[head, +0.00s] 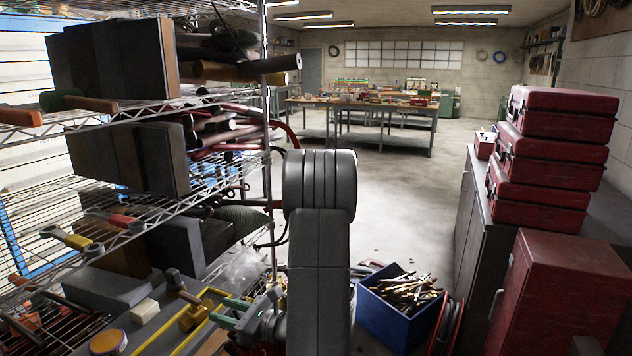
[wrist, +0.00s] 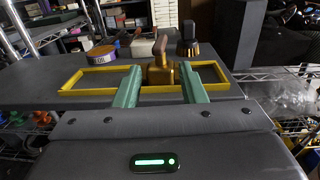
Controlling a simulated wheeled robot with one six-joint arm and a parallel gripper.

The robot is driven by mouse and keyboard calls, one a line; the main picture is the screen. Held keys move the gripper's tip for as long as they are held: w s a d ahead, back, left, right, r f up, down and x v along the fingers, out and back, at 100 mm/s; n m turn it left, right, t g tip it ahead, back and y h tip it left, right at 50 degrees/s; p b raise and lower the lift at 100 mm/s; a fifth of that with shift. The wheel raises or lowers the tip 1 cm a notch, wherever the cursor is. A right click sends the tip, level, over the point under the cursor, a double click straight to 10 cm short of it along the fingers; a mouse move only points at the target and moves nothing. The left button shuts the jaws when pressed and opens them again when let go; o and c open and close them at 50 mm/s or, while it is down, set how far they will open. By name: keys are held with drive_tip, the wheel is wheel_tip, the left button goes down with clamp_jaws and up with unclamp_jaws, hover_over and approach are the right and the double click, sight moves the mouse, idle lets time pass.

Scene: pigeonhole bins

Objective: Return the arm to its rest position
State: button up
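My gripper (head: 219,310) is at the lower left in the head view, over the edge of a wire shelf. In the wrist view its two green fingers (wrist: 160,72) are spread wide. A brass-coloured block with a brown handle (wrist: 160,73) stands just beyond and between the fingertips; the fingers appear apart from it. In the head view this block (head: 192,317) is inside a yellow rectangular frame (head: 163,337) lying on a grey surface. My arm reaches down and left from the grey joint in the middle of the head view.
The wire shelving rack (head: 160,207), loaded with dark boxes and tools, fills the left. A blue bin (head: 394,322) of brass-coloured pieces stands on the floor to the right. Red toolboxes (head: 552,160) sit on a cabinet at right. The floor towards the back workbenches is open.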

sight(201, 302)
drive_tip(key=x, duration=1)
drive_tip(key=shift+a+p, duration=0.2)
drive_tip(key=shift+p, duration=0.15)
idle(0.3)
